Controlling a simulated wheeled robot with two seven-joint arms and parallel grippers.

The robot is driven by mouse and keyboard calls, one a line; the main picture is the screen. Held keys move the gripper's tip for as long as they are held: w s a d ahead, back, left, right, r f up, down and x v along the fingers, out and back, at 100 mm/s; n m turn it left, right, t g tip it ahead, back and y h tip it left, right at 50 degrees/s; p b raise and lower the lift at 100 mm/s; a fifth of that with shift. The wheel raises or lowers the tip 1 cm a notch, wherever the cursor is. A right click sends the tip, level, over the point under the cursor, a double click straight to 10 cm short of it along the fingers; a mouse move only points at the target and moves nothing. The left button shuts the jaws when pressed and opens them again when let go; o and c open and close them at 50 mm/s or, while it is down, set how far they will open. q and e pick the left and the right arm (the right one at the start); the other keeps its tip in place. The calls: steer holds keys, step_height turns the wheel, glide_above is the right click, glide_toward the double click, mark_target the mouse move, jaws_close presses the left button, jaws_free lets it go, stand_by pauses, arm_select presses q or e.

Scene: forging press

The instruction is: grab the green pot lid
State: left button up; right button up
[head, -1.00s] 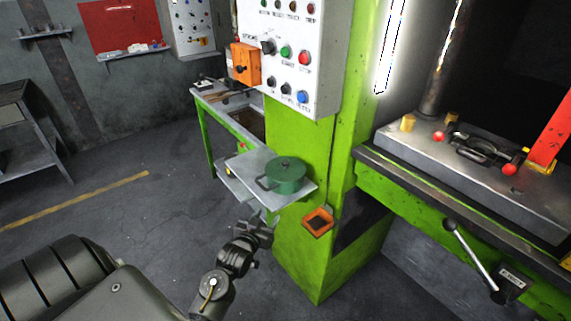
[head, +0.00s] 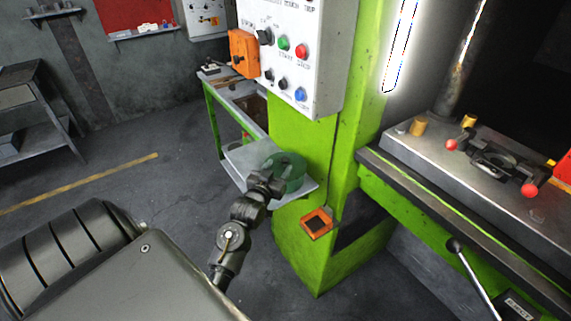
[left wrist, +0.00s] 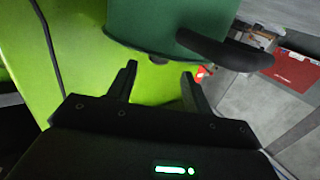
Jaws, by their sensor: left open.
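The green pot (head: 294,181) stands on a small grey shelf (head: 309,188) fixed to the green press column. Its lid (head: 292,160) is on top, partly hidden behind my gripper. My left gripper (head: 271,170) is open and in front of the pot in the head view. In the left wrist view the two fingers (left wrist: 160,78) are apart with nothing between them. The green pot's side (left wrist: 165,25) and a dark side handle (left wrist: 225,52) show just beyond the fingertips; the lid cannot be made out there. My right gripper is not in view.
The white control panel (head: 293,62) with buttons hangs above the shelf. An orange-framed box (head: 318,224) is on the column below right. A green-legged bench (head: 215,118) stands behind. The press bed (head: 470,175) is at right. Open floor lies to the left.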

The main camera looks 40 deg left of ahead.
mark_target(283, 162)
arm_select(q)
steer(key=shift+w+a, duration=0.1)
steer(key=shift+w, duration=0.35)
steer(key=shift+w+a+r+p, duration=0.1)
steer(key=shift+w+r+p, duration=0.05)
steer(key=shift+w+p, duration=0.25)
steer(key=x, duration=0.1)
steer(key=p+x, duration=0.1)
steer(key=x, duration=0.1)
steer(key=shift+w+f+p, duration=0.2)
steer(key=shift+f+p, duration=0.05)
steer(key=shift+p, duration=0.05)
steer(key=shift+w+a+f, duration=0.1)
steer(key=shift+w+a, duration=0.05)
steer(key=shift+w, duration=0.15)
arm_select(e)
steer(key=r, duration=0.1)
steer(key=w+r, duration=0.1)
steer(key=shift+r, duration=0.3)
arm_select(q)
jaws_close()
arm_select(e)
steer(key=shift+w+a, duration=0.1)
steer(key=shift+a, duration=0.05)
